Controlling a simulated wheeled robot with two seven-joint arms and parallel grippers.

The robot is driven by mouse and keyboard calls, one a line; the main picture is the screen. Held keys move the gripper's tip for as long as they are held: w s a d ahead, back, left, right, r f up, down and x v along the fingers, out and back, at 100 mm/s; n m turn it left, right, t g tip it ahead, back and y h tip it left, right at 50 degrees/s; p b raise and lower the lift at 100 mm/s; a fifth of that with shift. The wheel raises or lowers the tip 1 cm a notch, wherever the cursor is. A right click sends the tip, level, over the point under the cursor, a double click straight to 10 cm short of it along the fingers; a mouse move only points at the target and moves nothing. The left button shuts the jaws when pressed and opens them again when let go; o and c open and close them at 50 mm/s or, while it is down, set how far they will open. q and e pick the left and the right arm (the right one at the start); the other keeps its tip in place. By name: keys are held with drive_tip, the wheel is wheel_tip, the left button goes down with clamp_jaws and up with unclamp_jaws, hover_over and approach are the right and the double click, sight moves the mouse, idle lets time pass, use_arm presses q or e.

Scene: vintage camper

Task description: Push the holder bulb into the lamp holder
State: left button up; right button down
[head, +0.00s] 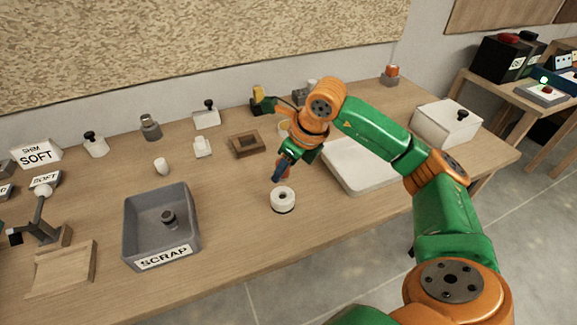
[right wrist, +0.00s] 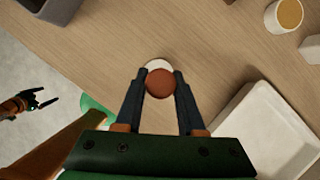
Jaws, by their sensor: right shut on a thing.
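The lamp holder (head: 283,202) is a white round ring with a dark hole, standing on the table in the head view. My right gripper (head: 277,180) is just above it, pointing down. In the right wrist view, my right gripper (right wrist: 160,80) is shut on a round reddish-brown piece, the holder bulb (right wrist: 160,84). Part of the white lamp holder (right wrist: 157,64) shows behind the bulb. Whether bulb and holder touch cannot be told. My left gripper (right wrist: 43,100) shows small at the left of the right wrist view, its fingers apart, away from the table.
A grey scrap bin (head: 188,240) stands left of the holder. A white tray (head: 362,180) lies close on the right, under my right arm. Bare table surrounds the holder in front.

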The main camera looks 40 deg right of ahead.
sight(279, 197)
drive_tip(key=shift+w+a, duration=0.2)
drive_tip(key=shift+a, duration=0.05)
drive_tip(key=shift+s+d+f+b, duration=0.2)
drive_tip(key=shift+f+b, duration=0.35)
drive_tip(key=shift+f, duration=0.05)
wheel_tip(279, 197, down, 3)
drive_tip(key=b, duration=0.3)
drive_tip(key=shift+w+f, duration=0.1)
drive_tip(key=shift+f, duration=0.1)
drive_tip(key=shift+f+b, duration=0.45)
drive_tip(key=shift+f, duration=0.15)
drive_tip(key=shift+f+b, duration=0.45)
idle(0.8)
drive_tip(key=shift+s+a+f+b, duration=0.1)
drive_tip(key=shift+s+f+b, duration=0.15)
drive_tip(key=shift+f+b, duration=0.05)
